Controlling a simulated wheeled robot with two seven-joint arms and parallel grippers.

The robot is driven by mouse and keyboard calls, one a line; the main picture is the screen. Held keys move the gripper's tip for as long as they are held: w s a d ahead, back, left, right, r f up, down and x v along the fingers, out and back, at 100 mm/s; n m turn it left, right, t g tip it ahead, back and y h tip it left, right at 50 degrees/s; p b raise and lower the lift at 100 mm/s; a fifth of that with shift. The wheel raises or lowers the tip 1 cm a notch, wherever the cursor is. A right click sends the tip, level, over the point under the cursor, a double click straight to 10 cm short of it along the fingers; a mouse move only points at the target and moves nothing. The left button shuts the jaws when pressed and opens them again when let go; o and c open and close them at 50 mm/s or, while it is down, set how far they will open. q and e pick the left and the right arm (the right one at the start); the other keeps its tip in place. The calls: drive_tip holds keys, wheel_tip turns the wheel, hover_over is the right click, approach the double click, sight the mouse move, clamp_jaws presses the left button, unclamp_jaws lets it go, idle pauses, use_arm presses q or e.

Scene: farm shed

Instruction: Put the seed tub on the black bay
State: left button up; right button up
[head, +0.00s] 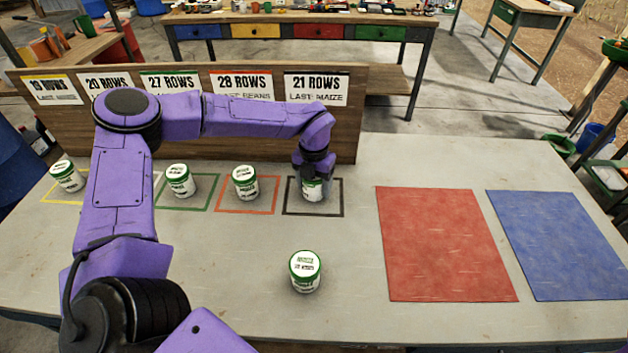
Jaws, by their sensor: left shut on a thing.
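My left gripper (314,178) is shut on a white and green seed tub (313,190) in the black bay (341,204), the black-outlined square on the table. The gripper hides the tub's top; I cannot tell whether its base touches the table. Another tub (305,272) stands upright in front, outside the bays. Tubs also stand in the red bay (233,211), the green bay (170,207) and the yellow bay (51,199). My right gripper is out of view.
A board with row-count signs (318,88) stands behind the bays. A red mat (440,245) and a blue mat (570,245) lie at the right. My left arm covers part of the table's left side. The table's front middle is mostly clear.

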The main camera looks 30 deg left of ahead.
use_arm(q)
drive_tip(key=shift+f, duration=0.2)
drive_tip(key=shift+f, duration=0.1)
drive_tip(key=o, duration=1.1)
drive_tip(key=shift+o, duration=0.2)
drive_tip(key=shift+r, duration=0.3)
wheel_tip(320, 180, up, 11)
drive_tip(key=shift+f+b, duration=0.1)
drive_tip(key=shift+b, duration=1.05)
drive_tip(key=shift+r, duration=0.45)
